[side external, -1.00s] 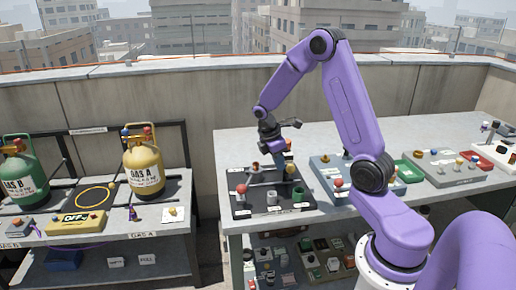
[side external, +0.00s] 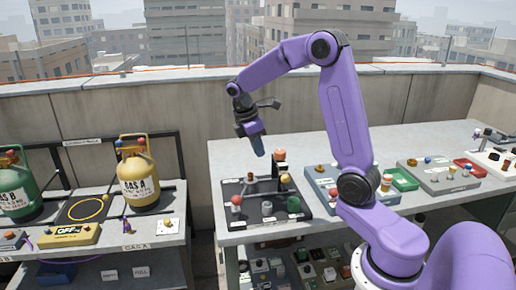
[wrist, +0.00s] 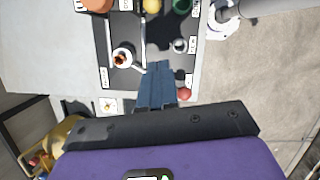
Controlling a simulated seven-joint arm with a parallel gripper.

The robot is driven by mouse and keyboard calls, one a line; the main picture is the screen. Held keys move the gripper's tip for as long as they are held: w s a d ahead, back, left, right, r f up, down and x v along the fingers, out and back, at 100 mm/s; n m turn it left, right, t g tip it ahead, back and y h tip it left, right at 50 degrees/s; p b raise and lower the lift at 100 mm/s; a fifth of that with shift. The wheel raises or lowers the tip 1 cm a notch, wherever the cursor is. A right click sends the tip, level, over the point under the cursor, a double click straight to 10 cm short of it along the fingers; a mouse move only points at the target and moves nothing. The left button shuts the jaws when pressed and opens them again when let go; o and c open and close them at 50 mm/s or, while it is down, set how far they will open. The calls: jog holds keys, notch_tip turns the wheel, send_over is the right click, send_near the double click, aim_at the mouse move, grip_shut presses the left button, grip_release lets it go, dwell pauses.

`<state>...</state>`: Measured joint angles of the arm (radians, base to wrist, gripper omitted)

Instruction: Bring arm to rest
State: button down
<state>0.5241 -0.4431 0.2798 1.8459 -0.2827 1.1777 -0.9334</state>
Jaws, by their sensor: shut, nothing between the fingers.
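My gripper (side external: 257,150) hangs in the air above the back left part of the dark panel (side external: 234,188), its fingers pointing down. It is shut and empty. In the wrist view the closed blue-grey fingers (wrist: 158,68) point toward the dark panel (wrist: 128,80), which carries a white-ringed fitting (wrist: 122,58) and a red knob (wrist: 184,94). In the side view the panel also holds a red ball knob (side external: 236,200), a yellow knob (side external: 285,178) and a green cup (side external: 294,204). My purple arm is raised and bent over the table.
The table (side external: 400,145) holds a grey panel (side external: 330,196), a green tray (side external: 404,180) and a red tray (side external: 470,168) to the right. A left bench carries a yellow gas cylinder (side external: 138,180), a green one (side external: 14,190) and a yellow box (side external: 70,234). A parapet wall stands behind.

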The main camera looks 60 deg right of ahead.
jog(key=s+a+t+y, duration=0.1)
jog(key=s+a, duration=0.4)
jog(key=a, duration=0.2)
jog(key=s+a+t, duration=0.1)
jog(key=s+a, duration=0.3)
jog(key=a, duration=0.4)
jog(key=s+a+y, duration=0.1)
jog(key=s+a, duration=0.1)
jog(key=s, duration=0.7)
jog(key=s+a+f+n+y, duration=0.1)
jog(key=s+a, duration=0.1)
jog(key=s, duration=0.6)
jog(key=shift+s+a+f, duration=0.15)
jog(key=shift+s+a, duration=0.2)
jog(key=shift+s, duration=0.05)
jog(key=shift+w, duration=0.15)
